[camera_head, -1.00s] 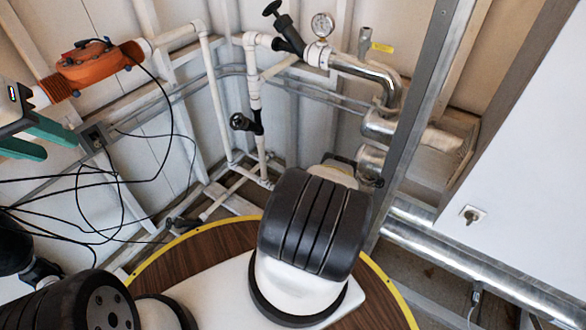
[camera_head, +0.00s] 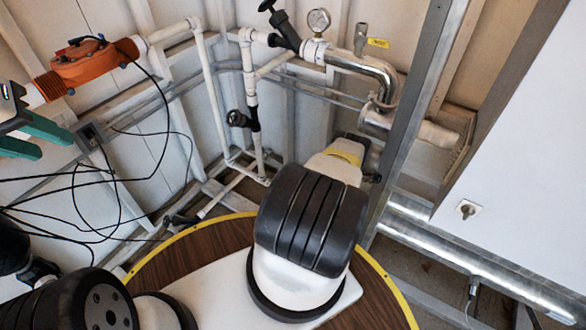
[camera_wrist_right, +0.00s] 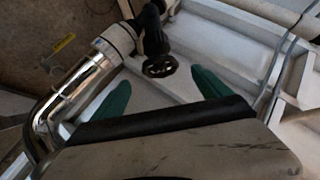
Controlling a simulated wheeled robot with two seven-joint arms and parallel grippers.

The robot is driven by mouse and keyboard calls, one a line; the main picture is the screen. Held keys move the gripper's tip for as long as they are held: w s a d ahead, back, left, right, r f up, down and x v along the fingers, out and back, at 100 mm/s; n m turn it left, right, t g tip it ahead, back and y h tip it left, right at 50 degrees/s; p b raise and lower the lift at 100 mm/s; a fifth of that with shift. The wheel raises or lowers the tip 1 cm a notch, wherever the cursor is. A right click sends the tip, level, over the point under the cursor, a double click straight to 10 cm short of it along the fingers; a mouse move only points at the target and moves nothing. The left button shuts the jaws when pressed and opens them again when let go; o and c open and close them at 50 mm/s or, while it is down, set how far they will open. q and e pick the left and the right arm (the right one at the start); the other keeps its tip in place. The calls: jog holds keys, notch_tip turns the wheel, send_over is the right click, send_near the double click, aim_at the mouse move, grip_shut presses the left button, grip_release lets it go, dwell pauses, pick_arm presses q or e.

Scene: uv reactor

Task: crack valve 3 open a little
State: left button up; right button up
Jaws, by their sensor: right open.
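Several black valves sit on the white pipes, and I cannot read a number on any of them. The upper black valve (camera_head: 284,30) has a round handle and joins the chrome pipe below the gauge. In the right wrist view a black valve with a round handwheel (camera_wrist_right: 160,67) lies ahead of my right gripper (camera_wrist_right: 160,92), between the lines of its green fingers and apart from them. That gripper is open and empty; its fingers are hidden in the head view. Another black valve (camera_head: 238,118) sits lower. My left gripper (camera_head: 30,137) is open and empty at the far left.
A chrome pipe (camera_head: 372,72) bends beside a grey metal post (camera_head: 408,125). A pressure gauge (camera_head: 318,20) and a yellow-tagged fitting (camera_head: 362,38) stand above it. An orange device (camera_head: 90,65) with loose black cables is at left. A white panel (camera_head: 525,145) fills the right.

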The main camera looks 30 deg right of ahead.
jog(key=w+d+f+m+g, duration=0.2)
jog(key=d+m+g, duration=0.2)
jog(key=d, duration=0.1)
jog(key=w+a+r+m+g+y, duration=0.1)
jog(key=r+m+g, duration=0.1)
jog(key=m, duration=0.1)
jog(key=w+a+r+m+g+y, duration=0.1)
jog(key=w+r+m+g, duration=0.1)
jog(key=r+m, duration=0.1)
jog(key=w+a+r+m+g+y, duration=0.1)
jog(key=w+a+r+m+g, duration=0.1)
jog(key=r+m, duration=0.1)
jog(key=shift+w+m+g, duration=0.15)
jog(key=shift+m+g, duration=0.15)
jog(key=shift+m, duration=0.5)
jog(key=shift+a+y, duration=0.1)
jog(key=shift+y, duration=0.2)
jog(key=shift+w+d+f, duration=0.1)
jog(key=shift+f, duration=1.8)
jog(key=shift+w+d+f, duration=0.1)
jog(key=shift+f, duration=1.75)
